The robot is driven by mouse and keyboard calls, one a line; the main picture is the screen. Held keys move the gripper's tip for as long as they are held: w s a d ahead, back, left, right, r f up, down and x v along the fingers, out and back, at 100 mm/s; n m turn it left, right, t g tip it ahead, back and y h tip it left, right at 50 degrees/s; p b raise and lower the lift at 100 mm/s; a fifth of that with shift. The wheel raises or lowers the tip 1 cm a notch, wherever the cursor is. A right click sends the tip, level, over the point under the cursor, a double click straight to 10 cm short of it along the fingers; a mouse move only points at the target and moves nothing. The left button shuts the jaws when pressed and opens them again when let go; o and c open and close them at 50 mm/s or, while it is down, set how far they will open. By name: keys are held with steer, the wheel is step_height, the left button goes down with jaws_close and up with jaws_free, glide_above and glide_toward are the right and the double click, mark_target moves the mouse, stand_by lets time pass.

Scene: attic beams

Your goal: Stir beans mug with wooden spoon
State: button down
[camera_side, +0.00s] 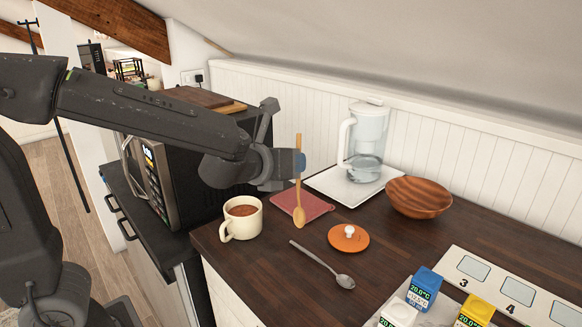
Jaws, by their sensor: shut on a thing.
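A cream mug (241,219) with a brownish-red filling stands near the front edge of the dark wooden counter, its handle toward the lower left. A wooden spoon (298,205) hangs upright, bowl down, to the right of the mug and in front of a dark red mat. My gripper (299,162) is shut on the spoon's handle at its middle part. The spoon is outside the mug and apart from it. I cannot tell whether its bowl touches the mat.
The red mat (286,203) lies behind the mug. An orange lid (349,238), a metal spoon (325,266) and a wooden bowl (419,196) are to the right. A water pitcher (367,150) stands on a white tray (321,183).

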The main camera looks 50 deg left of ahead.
steer(key=w+a+f+n+g+y, duration=0.1)
steer(key=w+a+n+g+y, duration=0.15)
steer(key=a+n+g, duration=0.7)
steer(key=shift+w+d+r+m+g+h, duration=0.15)
steer(key=shift+d+r+m+g+h, duration=0.1)
steer(key=shift+d+m+g+h, duration=0.85)
steer(key=shift+w+d+r+m+g+h, duration=0.2)
steer(key=shift+d+m+g+h, duration=0.55)
steer(key=shift+g, duration=0.5)
steer(key=shift+s+a, duration=0.1)
steer(key=shift+a, duration=0.1)
